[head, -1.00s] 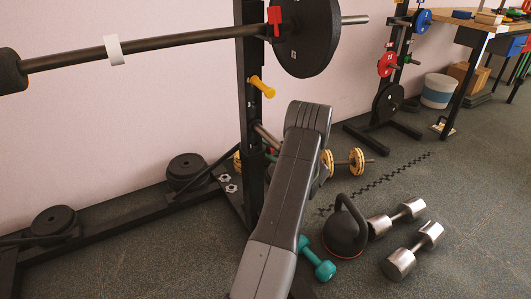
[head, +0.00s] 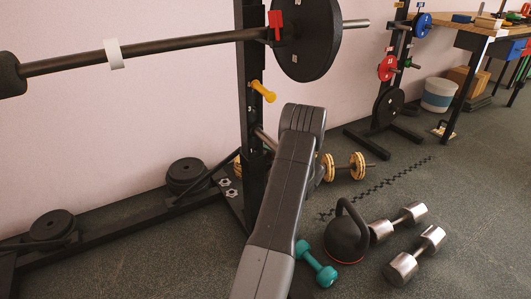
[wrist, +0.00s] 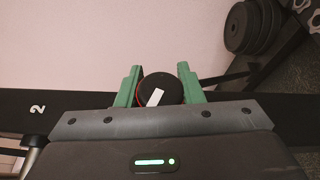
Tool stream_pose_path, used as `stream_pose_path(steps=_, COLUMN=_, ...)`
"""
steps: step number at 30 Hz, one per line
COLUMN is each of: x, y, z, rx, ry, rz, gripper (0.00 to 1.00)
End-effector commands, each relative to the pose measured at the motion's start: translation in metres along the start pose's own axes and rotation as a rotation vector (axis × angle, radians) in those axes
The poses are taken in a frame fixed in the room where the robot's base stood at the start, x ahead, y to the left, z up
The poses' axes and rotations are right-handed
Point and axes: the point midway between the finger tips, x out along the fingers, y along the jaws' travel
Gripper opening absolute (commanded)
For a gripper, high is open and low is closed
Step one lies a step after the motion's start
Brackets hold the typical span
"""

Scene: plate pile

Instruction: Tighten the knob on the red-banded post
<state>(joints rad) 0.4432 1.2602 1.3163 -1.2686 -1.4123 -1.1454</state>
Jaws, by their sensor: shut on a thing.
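My gripper (wrist: 159,88) shows only in the wrist view. Its two green fingers stand on either side of a round black knob (wrist: 172,87) and are shut on it. The knob's face carries a white pointer mark, slanting from lower left to upper right. A thin red edge shows around its left side. Behind it runs a black post (wrist: 65,101), level in this view, with a white "2" on it. I cannot make out a red band on this post apart from that edge. The knob's lower part is hidden by the gripper body.
A barbell (head: 185,47) lies across the black rack upright (head: 252,110), beside a grey bench (head: 283,205). A kettlebell (head: 346,238), a teal dumbbell (head: 316,265) and chrome dumbbells (head: 416,254) crowd the floor. Stacked plates (wrist: 244,28) show at the upper right of the wrist view.

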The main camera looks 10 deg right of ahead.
Motion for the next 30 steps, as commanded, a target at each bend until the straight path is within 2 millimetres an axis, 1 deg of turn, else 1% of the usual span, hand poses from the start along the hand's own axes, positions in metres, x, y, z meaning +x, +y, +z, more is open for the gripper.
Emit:
stream_pose_path(steps=8, x=-0.0002, y=0.002, z=0.0008, rx=0.05, ry=0.011, rz=-0.125, gripper=0.11)
stream_pose_path(steps=30, x=-0.0045, y=-0.0037, z=-0.0016, rx=0.29, ry=0.069, rz=-0.69, gripper=0.11)
